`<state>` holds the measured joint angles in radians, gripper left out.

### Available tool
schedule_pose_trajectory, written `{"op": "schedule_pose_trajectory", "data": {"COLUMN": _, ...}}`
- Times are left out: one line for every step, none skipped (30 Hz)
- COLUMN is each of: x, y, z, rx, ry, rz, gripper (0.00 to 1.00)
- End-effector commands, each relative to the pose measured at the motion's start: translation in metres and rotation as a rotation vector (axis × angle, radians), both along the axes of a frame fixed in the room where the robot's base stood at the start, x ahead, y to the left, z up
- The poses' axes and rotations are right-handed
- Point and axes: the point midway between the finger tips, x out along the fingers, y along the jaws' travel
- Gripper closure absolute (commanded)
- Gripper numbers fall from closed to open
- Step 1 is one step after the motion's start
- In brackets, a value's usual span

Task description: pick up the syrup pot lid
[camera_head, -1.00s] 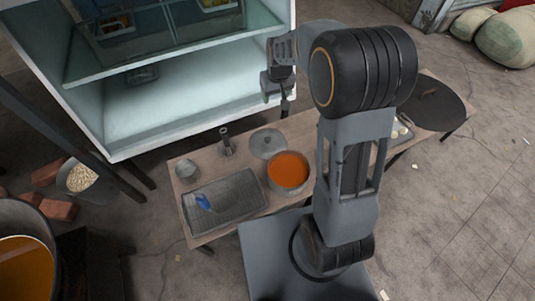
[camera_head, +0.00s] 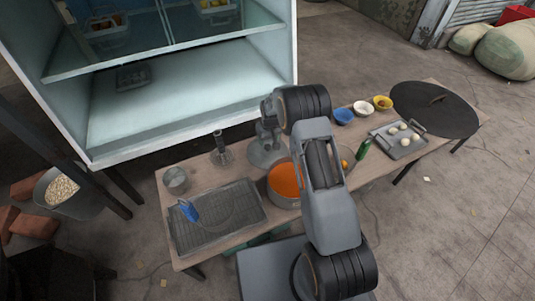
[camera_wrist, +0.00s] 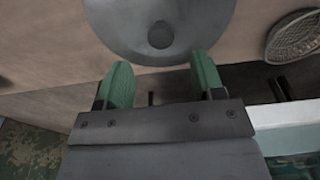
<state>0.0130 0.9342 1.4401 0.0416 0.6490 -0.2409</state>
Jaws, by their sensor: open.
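The syrup pot lid (camera_head: 258,158), a grey metal disc, lies flat on the wooden table beside the pot of orange syrup (camera_head: 285,181). In the wrist view the lid (camera_wrist: 205,20) fills the top middle, with its round knob (camera_wrist: 160,35) showing. My gripper (camera_wrist: 161,62) is open and empty, its two green fingers spread apart, near the lid's edge in the picture. The knob shows between and beyond the fingertips. In the head view my gripper (camera_head: 267,142) is over the lid and hides part of it; contact cannot be told.
A wire-rack tray (camera_head: 240,222), a metal cup (camera_head: 175,180) and a metal press-like tool (camera_head: 221,155) stand to the left. Small bowls (camera_head: 343,116), a green bottle (camera_head: 364,147), a tray (camera_head: 393,150) and a large dark round lid (camera_head: 465,118) are right. A white cabinet (camera_head: 190,90) stands behind.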

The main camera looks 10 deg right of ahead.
Motion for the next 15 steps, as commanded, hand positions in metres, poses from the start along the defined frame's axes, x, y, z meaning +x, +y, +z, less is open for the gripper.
{"op": "schedule_pose_trajectory", "data": {"x": 0.000, "y": 0.000, "z": -0.007, "rx": 0.000, "ry": 0.001, "rz": 0.000, "gripper": 0.38}}
{"op": "schedule_pose_trajectory", "data": {"x": 0.000, "y": 0.000, "z": -0.008, "rx": 0.000, "ry": 0.001, "rz": 0.000, "gripper": 0.38}}
{"op": "schedule_pose_trajectory", "data": {"x": 0.001, "y": 0.000, "z": -0.010, "rx": 0.000, "ry": 0.001, "rz": 0.000, "gripper": 0.38}}
{"op": "schedule_pose_trajectory", "data": {"x": 0.001, "y": 0.000, "z": -0.011, "rx": 0.000, "ry": 0.001, "rz": 0.000, "gripper": 0.38}}
{"op": "schedule_pose_trajectory", "data": {"x": 0.001, "y": 0.000, "z": -0.011, "rx": 0.000, "ry": 0.000, "rz": 0.000, "gripper": 0.38}}
{"op": "schedule_pose_trajectory", "data": {"x": 0.001, "y": 0.000, "z": -0.012, "rx": 0.000, "ry": 0.000, "rz": 0.000, "gripper": 0.38}}
{"op": "schedule_pose_trajectory", "data": {"x": 0.001, "y": 0.001, "z": -0.013, "rx": 0.000, "ry": 0.000, "rz": 0.000, "gripper": 0.38}}
{"op": "schedule_pose_trajectory", "data": {"x": 0.001, "y": 0.001, "z": -0.014, "rx": 0.000, "ry": 0.000, "rz": 0.000, "gripper": 0.38}}
{"op": "schedule_pose_trajectory", "data": {"x": 0.002, "y": 0.001, "z": -0.016, "rx": 0.000, "ry": 0.000, "rz": 0.000, "gripper": 0.38}}
{"op": "schedule_pose_trajectory", "data": {"x": 0.002, "y": 0.001, "z": -0.019, "rx": 0.000, "ry": 0.001, "rz": 0.000, "gripper": 0.38}}
{"op": "schedule_pose_trajectory", "data": {"x": 0.002, "y": 0.001, "z": -0.022, "rx": 0.000, "ry": 0.001, "rz": 0.000, "gripper": 0.38}}
{"op": "schedule_pose_trajectory", "data": {"x": 0.002, "y": 0.001, "z": -0.026, "rx": 0.000, "ry": 0.001, "rz": 0.000, "gripper": 0.38}}
{"op": "schedule_pose_trajectory", "data": {"x": 0.002, "y": 0.001, "z": -0.030, "rx": 0.000, "ry": 0.002, "rz": 0.000, "gripper": 0.38}}
{"op": "schedule_pose_trajectory", "data": {"x": 0.003, "y": 0.002, "z": -0.035, "rx": 0.000, "ry": 0.002, "rz": 0.000, "gripper": 0.38}}
{"op": "schedule_pose_trajectory", "data": {"x": 0.003, "y": 0.002, "z": -0.041, "rx": 0.000, "ry": 0.002, "rz": 0.000, "gripper": 0.38}}
